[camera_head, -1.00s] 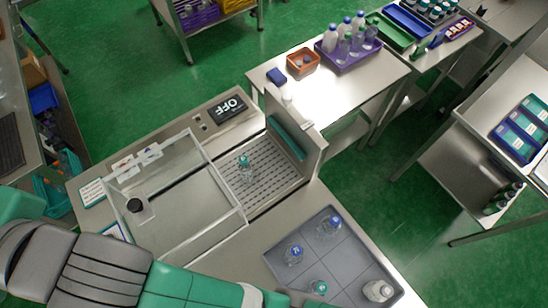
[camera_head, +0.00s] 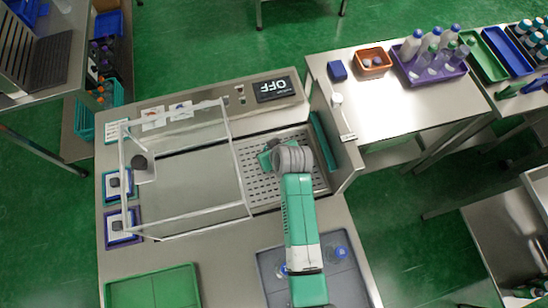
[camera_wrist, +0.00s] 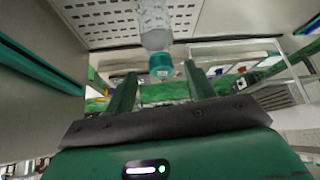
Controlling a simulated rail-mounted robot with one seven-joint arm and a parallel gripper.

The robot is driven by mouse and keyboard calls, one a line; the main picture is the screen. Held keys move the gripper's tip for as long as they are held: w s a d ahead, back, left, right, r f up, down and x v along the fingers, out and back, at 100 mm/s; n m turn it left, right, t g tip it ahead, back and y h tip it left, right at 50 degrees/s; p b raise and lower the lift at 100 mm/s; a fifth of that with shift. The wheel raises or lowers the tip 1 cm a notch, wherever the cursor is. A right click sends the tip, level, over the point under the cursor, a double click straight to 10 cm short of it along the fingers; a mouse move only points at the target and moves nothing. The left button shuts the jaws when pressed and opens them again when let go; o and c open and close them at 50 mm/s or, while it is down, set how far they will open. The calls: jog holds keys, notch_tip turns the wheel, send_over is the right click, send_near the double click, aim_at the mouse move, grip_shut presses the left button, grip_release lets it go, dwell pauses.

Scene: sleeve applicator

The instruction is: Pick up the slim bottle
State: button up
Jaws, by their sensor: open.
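A clear bottle (camera_wrist: 155,18) with a teal cap (camera_wrist: 162,66) shows in the wrist view. Its cap points toward my gripper (camera_wrist: 160,84), whose two green fingers are open, one on each side, with the cap near the fingertips. I cannot tell whether a finger touches it. In the head view my arm reaches over the perforated tray (camera_head: 255,190), with my gripper (camera_head: 268,157) above its middle. There my wrist hides the bottle.
A clear-walled frame (camera_head: 236,165) stands just left of the perforated tray, and a raised wall (camera_head: 345,155) stands on its right. A grey tray (camera_head: 352,285) with bottles lies in front, partly hidden by my arm. A green tray (camera_head: 152,290) lies front left.

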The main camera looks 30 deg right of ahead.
jog(key=x, duration=0.5)
jog(key=shift+w+f, duration=0.25)
jog(key=shift+r, duration=0.1)
grip_shut()
